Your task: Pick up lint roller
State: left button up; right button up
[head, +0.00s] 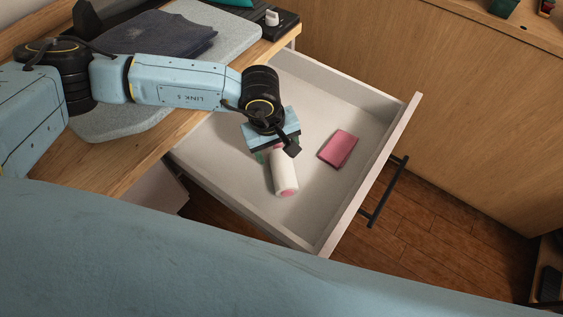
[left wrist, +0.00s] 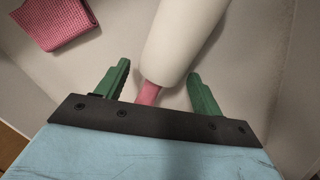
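The lint roller (head: 284,174) lies in the open drawer, with a white cylinder and a pink end. In the left wrist view the white roller (left wrist: 182,45) runs up from a pink handle (left wrist: 149,93). My left gripper (head: 268,156) is over the handle end. Its two green fingers (left wrist: 155,85) are open, one on each side of the handle, with gaps on both sides. Most of the handle is hidden by the gripper. My right gripper is not in view.
A folded pink cloth (head: 338,149) lies in the drawer, right of the roller. The light drawer (head: 330,228) has raised walls and a black handle (head: 384,192). A dark folded garment (head: 160,36) lies on a grey pad on the wooden counter. The rest of the drawer floor is clear.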

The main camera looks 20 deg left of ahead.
aim_at(277, 150)
pick_arm(q)
jog(key=c, duration=1)
notch_tip(277, 150, up, 10)
jog(key=shift+r+p, duration=0.1)
jog(key=shift+p, duration=0.4)
